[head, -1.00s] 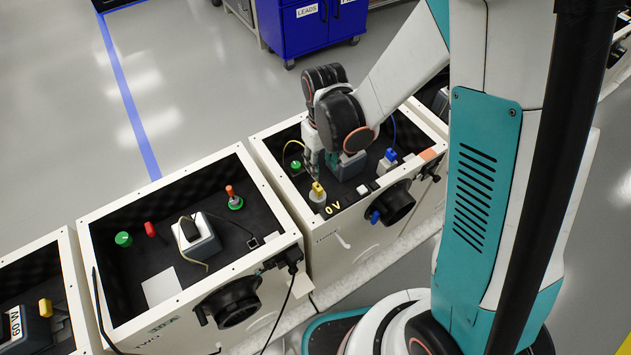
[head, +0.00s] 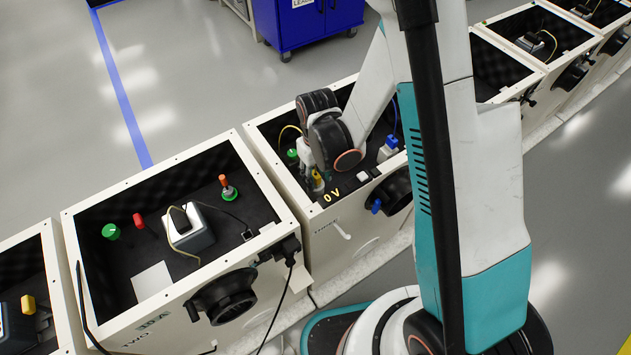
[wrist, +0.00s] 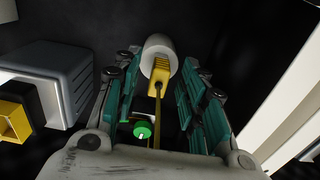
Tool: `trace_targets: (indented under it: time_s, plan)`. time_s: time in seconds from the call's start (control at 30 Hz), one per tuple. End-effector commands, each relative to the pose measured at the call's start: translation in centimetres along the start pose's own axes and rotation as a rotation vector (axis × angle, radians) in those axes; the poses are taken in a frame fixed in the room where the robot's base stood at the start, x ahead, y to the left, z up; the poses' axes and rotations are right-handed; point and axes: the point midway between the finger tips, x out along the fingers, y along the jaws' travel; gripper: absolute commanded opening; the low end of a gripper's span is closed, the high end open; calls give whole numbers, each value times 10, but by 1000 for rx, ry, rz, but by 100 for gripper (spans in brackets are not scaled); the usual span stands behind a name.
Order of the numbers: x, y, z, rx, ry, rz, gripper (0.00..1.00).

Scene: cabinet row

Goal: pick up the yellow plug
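The yellow plug (head: 317,181) stands in the cabinet marked THREE, just behind the yellow "0 V" lettering. In the wrist view the yellow plug (wrist: 159,70) is between my two fingers, with a pale round socket (wrist: 160,52) at its far end and a yellow cable running back from it. My gripper (head: 311,172) reaches down into the cabinet at the plug. In the wrist view its teal finger pads lie on either side of the plug, with dark gaps between pads and plug. In the head view my gripper partly hides the plug and its socket.
A blue plug (head: 392,142) stands on a white block right of my wrist. A green knob (head: 292,154) is left of my gripper. In the wrist view a grey box (wrist: 55,80) is close on the left, and the pale cabinet wall (wrist: 285,100) is on the right.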

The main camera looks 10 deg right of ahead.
Motion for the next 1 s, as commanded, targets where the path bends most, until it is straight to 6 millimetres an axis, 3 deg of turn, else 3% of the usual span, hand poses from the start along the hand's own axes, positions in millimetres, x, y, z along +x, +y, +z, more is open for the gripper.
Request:
trace_targets:
  time_s: [0.1,0.33,0.5,1.0]
  plan:
    - [15,0,0,0,0,0,38]
    - [14,0,1,0,0,0,38]
    - [14,0,1,0,0,0,0]
    - [9,0,1,-1,0,0,0]
